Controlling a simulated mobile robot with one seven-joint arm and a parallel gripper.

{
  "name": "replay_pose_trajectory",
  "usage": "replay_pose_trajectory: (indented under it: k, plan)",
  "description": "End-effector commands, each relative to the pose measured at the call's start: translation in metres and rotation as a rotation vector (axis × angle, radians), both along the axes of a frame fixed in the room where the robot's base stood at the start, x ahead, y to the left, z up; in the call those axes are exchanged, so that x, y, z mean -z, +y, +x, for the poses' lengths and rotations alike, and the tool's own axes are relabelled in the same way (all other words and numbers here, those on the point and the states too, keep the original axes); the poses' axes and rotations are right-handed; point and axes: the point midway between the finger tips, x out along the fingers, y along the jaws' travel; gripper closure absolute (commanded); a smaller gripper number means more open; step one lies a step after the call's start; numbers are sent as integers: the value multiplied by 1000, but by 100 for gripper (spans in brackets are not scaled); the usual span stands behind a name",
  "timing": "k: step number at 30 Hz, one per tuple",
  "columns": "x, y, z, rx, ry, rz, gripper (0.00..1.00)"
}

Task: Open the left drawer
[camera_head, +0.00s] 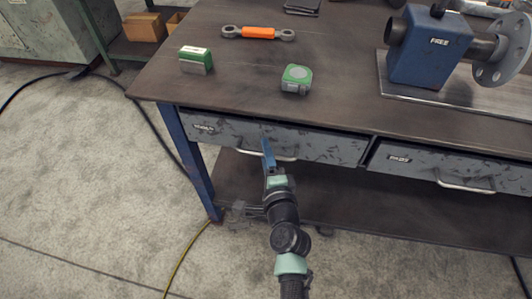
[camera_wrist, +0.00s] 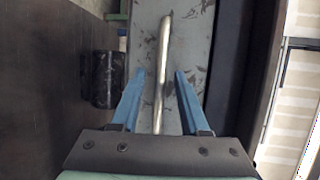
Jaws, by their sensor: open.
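The left drawer (camera_head: 315,146) is a scuffed grey front under the workbench top, with a small label at its left end. It looks shut or nearly so. Its curved metal bar handle (camera_head: 285,158) is partly hidden by my gripper in the head view. My gripper (camera_head: 266,146) is in front of the drawer at the handle. In the wrist view my gripper (camera_wrist: 157,82) has its two blue fingers apart, and the handle (camera_wrist: 163,70) runs lengthwise through the gap between them. I see no clear contact between fingers and handle. The drawer front (camera_wrist: 197,50) lies behind the handle.
The right drawer (camera_head: 450,166) has its own handle. A lower shelf (camera_head: 370,215) lies below.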

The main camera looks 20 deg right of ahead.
Motion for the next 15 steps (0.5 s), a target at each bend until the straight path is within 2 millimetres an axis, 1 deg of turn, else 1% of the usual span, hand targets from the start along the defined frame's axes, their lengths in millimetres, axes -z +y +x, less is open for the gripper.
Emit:
replay_pose_trajectory:
  k: [1,2,6,9,15]
  plan:
    - [0,0,0,0,0,0,55]
    - [0,0,0,0,0,0,59]
    - [0,0,0,0,0,0,84]
    - [0,0,0,0,0,0,100]
    - [0,0,0,0,0,0,100]
